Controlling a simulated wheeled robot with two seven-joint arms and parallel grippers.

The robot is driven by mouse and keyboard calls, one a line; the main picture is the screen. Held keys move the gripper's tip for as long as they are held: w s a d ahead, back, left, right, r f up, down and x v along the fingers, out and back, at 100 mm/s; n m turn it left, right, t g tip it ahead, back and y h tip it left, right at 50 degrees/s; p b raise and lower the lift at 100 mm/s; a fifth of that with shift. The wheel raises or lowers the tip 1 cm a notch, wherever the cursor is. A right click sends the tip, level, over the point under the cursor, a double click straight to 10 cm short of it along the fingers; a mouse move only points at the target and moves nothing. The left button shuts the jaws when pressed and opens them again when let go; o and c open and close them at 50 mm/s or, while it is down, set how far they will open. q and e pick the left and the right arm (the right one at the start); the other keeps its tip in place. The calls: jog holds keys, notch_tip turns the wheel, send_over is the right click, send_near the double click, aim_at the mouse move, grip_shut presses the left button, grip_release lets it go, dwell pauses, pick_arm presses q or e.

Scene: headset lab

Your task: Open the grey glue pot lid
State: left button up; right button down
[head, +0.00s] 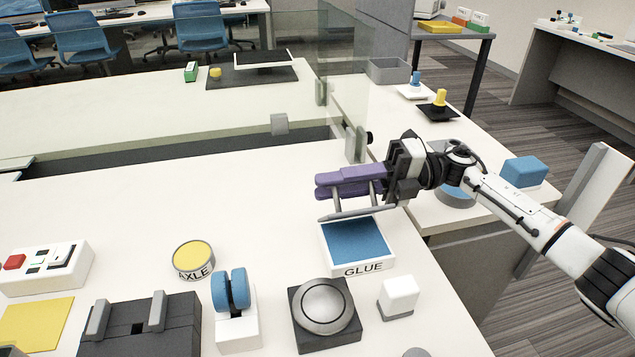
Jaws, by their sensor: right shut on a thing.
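The glue pot (362,269) is a white square box marked GLUE on the white table, with a blue inside that shows from above. Its grey lid (345,215) shows nearly edge-on above the pot's far edge, with two thin grey posts rising from it. Whether the lid touches the pot's rim I cannot tell. My right gripper (340,183) comes in from the right, its purple fingers lying level above the lid. It is shut on the lid's handle, whose top the fingers hide. My left gripper is not in view.
A clear panel (352,80) rises behind.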

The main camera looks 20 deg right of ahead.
jog(key=shift+r, duration=0.4)
jog(key=c, duration=1.8)
grip_release()
jog(key=shift+s+r, duration=0.1)
jog(key=shift+f, duration=0.2)
jog(key=shift+d, duration=0.1)
jog(key=shift+d+f, duration=0.1)
jog(key=shift+d, duration=0.2)
jog(key=s+d+b, duration=0.1)
jog(key=d, duration=0.8)
jog(key=shift+d, duration=0.3)
jog(key=shift+s, duration=0.1)
